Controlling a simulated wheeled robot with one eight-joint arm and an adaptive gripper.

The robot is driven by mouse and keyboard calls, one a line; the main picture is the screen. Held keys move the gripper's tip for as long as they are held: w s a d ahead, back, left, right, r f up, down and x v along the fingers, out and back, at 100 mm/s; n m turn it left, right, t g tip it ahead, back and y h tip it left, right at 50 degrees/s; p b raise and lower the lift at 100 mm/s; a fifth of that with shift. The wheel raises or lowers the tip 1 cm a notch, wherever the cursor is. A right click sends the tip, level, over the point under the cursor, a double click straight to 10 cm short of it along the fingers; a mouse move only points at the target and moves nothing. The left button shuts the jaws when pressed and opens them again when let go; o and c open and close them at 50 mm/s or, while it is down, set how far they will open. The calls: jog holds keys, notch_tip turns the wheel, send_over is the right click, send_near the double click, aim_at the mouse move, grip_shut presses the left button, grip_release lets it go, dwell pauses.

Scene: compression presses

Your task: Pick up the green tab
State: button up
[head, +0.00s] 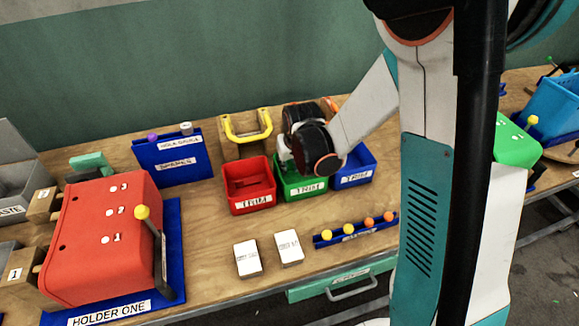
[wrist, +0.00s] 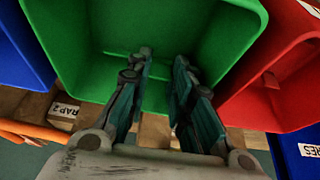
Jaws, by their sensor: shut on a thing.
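My gripper (wrist: 162,62) reaches into the green bin (wrist: 205,25) in the wrist view, its two fingers a little apart. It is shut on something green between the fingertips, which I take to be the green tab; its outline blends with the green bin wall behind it. In the head view my gripper is over the green bin (head: 292,188), between the red and blue bins, and my wrist hides its fingertips and most of the bin's inside. The green tab cannot be made out in the head view.
The red bin (head: 248,206) and the blue bin (head: 354,178) stand close on either side. A yellow handle (head: 248,138) is behind. Two white boxes (head: 247,258) and a blue strip with knobs (head: 325,239) are in front. A red press (head: 100,240) stands at left.

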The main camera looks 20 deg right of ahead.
notch_tip(320, 180, up, 17)
jog(key=p, duration=0.5)
jog(key=shift+r, duration=0.2)
jog(key=shift+f, duration=0.1)
